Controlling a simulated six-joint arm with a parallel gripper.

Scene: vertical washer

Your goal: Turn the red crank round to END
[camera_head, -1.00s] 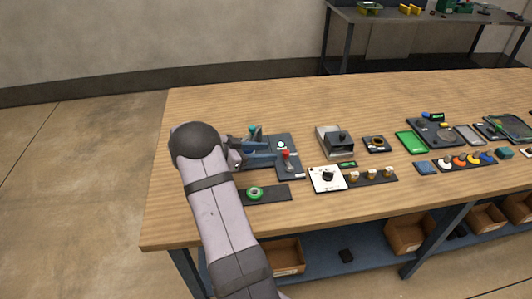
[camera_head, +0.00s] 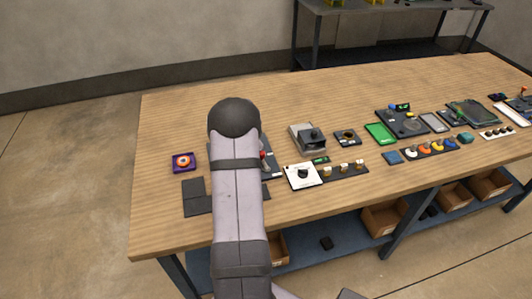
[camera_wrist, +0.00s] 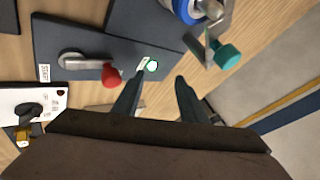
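The red crank shows in the wrist view as a grey metal arm (camera_wrist: 85,62) ending in a red knob (camera_wrist: 112,75), on a dark plate (camera_wrist: 105,45). A START label (camera_wrist: 44,73) is at the plate's left edge. A small white label (camera_wrist: 142,65), its text unreadable, lies beside a green-white light (camera_wrist: 152,65) on the right. The red knob points right toward that label. My gripper (camera_wrist: 158,97) is open with nothing between its fingers, right of and apart from the knob.
A white panel with a black knob (camera_head: 303,175) and a grey box (camera_head: 307,138) are right of the crank.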

